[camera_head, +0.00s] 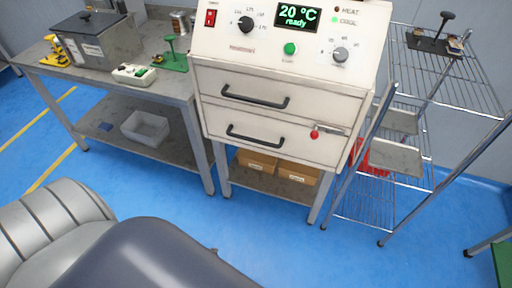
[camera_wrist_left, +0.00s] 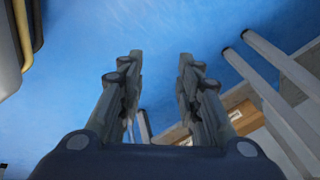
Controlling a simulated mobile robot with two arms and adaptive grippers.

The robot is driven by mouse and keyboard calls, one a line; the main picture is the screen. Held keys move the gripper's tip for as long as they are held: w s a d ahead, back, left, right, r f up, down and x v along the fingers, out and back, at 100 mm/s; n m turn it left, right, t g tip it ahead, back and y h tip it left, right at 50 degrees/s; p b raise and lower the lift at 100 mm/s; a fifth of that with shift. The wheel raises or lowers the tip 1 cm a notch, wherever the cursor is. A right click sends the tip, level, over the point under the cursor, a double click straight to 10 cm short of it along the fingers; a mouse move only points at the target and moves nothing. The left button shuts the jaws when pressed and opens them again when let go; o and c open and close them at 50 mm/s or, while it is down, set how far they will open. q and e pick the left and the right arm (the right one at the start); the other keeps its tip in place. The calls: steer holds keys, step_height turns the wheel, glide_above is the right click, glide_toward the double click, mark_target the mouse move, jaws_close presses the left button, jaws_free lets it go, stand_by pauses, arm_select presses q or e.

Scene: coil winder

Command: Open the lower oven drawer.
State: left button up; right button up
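The oven (camera_head: 290,62) is a cream cabinet with a control panel on top and two drawers below. The lower oven drawer (camera_head: 280,146) looks closed, with a dark bar handle (camera_head: 255,136) and a red knob with a latch (camera_head: 326,132) at its right. The upper drawer (camera_head: 330,102) also looks closed, with its own dark handle (camera_head: 255,97). In the left wrist view my left gripper (camera_wrist_left: 160,60) has its two fingers apart with nothing between them. The gripper does not show in the head view. My right gripper is in neither view.
Cardboard boxes (camera_head: 257,161) sit on the shelf under the oven. A grey workbench (camera_head: 105,78) stands at left with a grey bin (camera_head: 145,128) on its lower shelf. A wire rack (camera_head: 460,78) stands at right. Blue floor (camera_head: 270,225) in front is clear.

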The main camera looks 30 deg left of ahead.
arm_select(q)
steer(key=w+a+r+m+t+y+b, duration=0.1)
steer(key=w+a+r+b, duration=0.1)
steer(key=w, duration=0.4)
steer(key=w+a+r+m+t+b, duration=0.2)
steer(key=w+a+r, duration=0.1)
steer(key=w, duration=0.3)
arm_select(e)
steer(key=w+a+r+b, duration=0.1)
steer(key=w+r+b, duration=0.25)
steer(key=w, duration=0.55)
arm_select(q)
steer(key=m+t+y+b, duration=0.1)
steer(key=m+t+b, duration=0.6)
steer(key=t, duration=0.1)
glide_toward(253, 141)
steer(key=shift+n, duration=0.3)
steer(key=b+x, duration=0.1)
steer(key=x, duration=0.9)
steer(key=shift+s+f, duration=0.1)
steer(key=shift+w+a+f, duration=0.1)
steer(key=shift+w+a, duration=0.05)
steer(key=shift+w, duration=0.3)
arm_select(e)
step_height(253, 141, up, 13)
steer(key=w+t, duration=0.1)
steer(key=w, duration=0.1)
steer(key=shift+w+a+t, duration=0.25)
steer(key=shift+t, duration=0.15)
